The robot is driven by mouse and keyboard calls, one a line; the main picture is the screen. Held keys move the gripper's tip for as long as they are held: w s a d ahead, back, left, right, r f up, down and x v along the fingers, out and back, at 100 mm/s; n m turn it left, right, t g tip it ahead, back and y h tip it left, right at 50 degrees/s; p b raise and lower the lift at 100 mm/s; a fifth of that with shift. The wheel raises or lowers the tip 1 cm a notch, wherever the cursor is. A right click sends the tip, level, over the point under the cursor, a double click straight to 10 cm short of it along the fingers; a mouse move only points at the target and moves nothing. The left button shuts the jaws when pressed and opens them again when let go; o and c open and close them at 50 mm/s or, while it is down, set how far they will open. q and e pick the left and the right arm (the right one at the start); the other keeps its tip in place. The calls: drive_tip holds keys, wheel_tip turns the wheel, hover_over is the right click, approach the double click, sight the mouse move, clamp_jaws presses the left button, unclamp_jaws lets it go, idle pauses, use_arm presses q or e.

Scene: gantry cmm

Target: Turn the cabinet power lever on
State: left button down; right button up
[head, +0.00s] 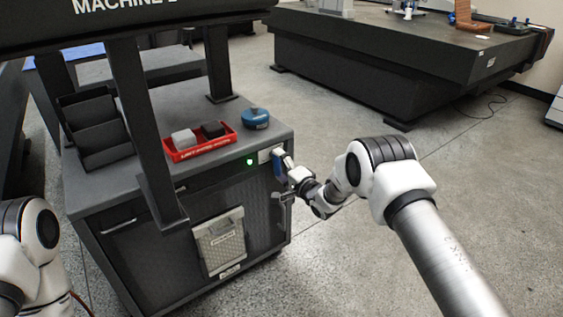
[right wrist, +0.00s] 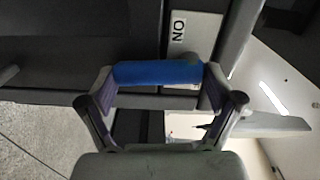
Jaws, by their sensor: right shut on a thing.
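The cabinet power lever has a blue grip (head: 277,166) at the cabinet's upper right front corner. In the right wrist view the blue grip (right wrist: 157,73) lies crosswise between the fingers. My right gripper (head: 284,171) is shut on this grip, with one finger at each end of it (right wrist: 157,80). An "ON" label (right wrist: 179,27) shows just beyond the grip. A small green light (head: 250,161) glows on the cabinet front beside the lever. My left gripper is out of view; only part of my left arm shows at the lower left.
The dark cabinet (head: 130,240) carries a red tray (head: 205,149) with two blocks, a blue round object (head: 255,117) and a black stepped holder (head: 97,130). A dark post (head: 150,140) stands before it. Open floor (head: 350,260) lies to the right.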

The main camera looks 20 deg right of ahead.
drive_tip(key=shift+s+a+f+m, duration=0.1)
drive_tip(key=shift+a+f+m, duration=0.05)
drive_tip(key=shift+m, duration=0.45)
drive_tip(key=o, duration=1.4)
drive_tip(key=v, duration=1.2)
